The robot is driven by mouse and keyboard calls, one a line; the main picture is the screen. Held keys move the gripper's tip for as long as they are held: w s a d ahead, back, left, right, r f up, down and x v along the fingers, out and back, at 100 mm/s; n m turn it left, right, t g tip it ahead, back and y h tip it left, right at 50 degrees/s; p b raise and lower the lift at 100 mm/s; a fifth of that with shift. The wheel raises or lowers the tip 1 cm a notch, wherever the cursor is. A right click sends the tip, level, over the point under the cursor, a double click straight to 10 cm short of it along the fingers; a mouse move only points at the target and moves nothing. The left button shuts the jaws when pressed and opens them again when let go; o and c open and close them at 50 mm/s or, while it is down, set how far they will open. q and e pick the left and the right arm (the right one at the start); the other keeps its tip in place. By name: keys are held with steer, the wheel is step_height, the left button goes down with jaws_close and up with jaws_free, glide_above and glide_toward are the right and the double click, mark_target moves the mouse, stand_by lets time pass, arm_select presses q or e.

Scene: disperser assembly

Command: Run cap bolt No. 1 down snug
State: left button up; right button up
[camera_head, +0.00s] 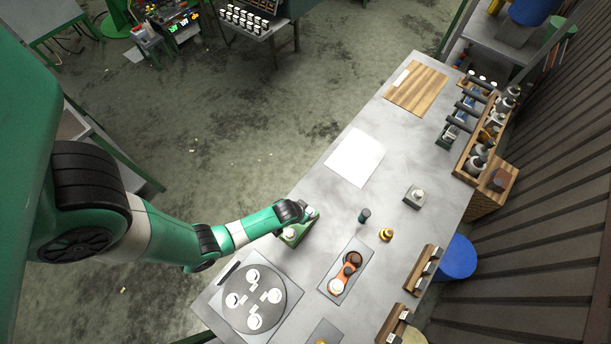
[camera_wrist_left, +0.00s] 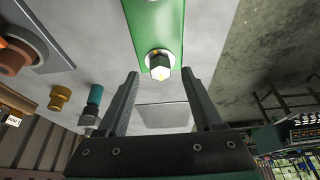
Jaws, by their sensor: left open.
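A green block (camera_head: 293,239) stands at the near-left edge of the grey bench. My left gripper (camera_head: 305,212) is over the block. In the left wrist view the left gripper (camera_wrist_left: 160,74) is open, with one finger on each side of the hex head in the picture. I cannot tell whether the fingers touch it. My right gripper is not in view.
A round plate with several white parts (camera_head: 280,279) lies near the bench's front. A tray with orange and brown parts (camera_head: 350,289), a brass fitting (camera_head: 386,235), a dark teal cylinder (camera_head: 364,215) and a small grey block (camera_head: 414,197) stand to the right. Beyond is a white sheet (camera_head: 355,157).

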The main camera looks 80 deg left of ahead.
arm_select(q)
steer(key=b+x, duration=0.1)
steer(key=x, duration=0.2)
steer(key=shift+f+b, duration=0.1)
steer(key=shift+b, duration=0.3)
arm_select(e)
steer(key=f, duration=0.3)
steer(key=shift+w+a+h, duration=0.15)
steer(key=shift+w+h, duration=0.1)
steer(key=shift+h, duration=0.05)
arm_select(q)
jaws_close()
